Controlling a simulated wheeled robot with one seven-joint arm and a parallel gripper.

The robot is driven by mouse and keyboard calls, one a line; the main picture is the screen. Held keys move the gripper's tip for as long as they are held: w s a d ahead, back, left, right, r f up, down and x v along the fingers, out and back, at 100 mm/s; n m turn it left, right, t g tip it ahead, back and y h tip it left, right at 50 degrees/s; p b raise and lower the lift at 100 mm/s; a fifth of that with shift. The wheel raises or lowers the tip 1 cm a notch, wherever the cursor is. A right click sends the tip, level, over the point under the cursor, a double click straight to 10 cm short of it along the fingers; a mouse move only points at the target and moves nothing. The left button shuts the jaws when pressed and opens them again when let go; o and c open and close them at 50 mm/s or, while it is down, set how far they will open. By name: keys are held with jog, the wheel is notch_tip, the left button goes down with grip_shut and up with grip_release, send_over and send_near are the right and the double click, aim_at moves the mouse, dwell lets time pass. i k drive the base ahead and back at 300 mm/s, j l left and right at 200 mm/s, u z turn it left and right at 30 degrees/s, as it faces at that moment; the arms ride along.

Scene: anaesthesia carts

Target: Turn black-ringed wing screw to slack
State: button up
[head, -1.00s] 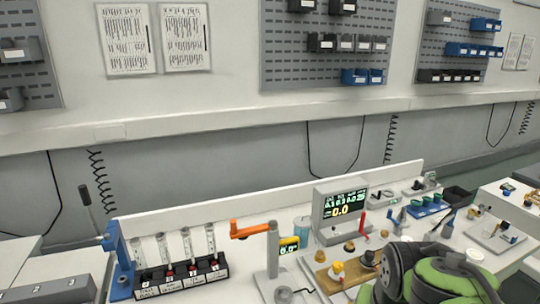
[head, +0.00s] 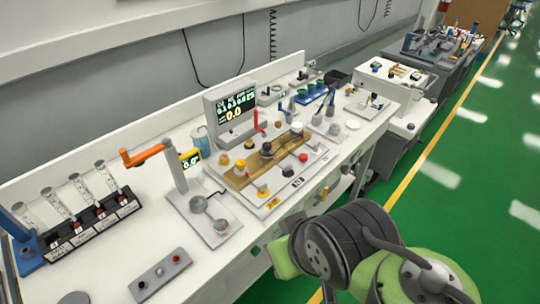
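Several small knobs and screws sit on a worktop, on and around a brown wooden block (head: 255,163). On the block are a yellow knob (head: 240,165), a dark knob (head: 266,149) and a pale-topped knob (head: 297,129). A red-topped part (head: 303,157) and another yellow part (head: 262,190) are on the white plate in front. At this size I cannot tell which piece is the black-ringed wing screw. My green and black arm is at the lower right, in front of the bench edge. My gripper is not in view.
A grey display unit (head: 231,107) stands behind the block. An orange lever (head: 142,155) on a grey post stands to the left. A row of labelled black holders (head: 90,226) is farther left. A grey button box (head: 160,276) lies in front. Green floor (head: 450,190) is open to the right.

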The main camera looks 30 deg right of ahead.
aim_at(288, 168)
jog(key=i+l+u, duration=0.2)
jog(key=u, duration=0.15)
jog(key=i+l+u, duration=0.15)
jog(key=u, duration=0.2)
jog(key=i+l+u, duration=0.15)
jog(key=l+u, duration=0.25)
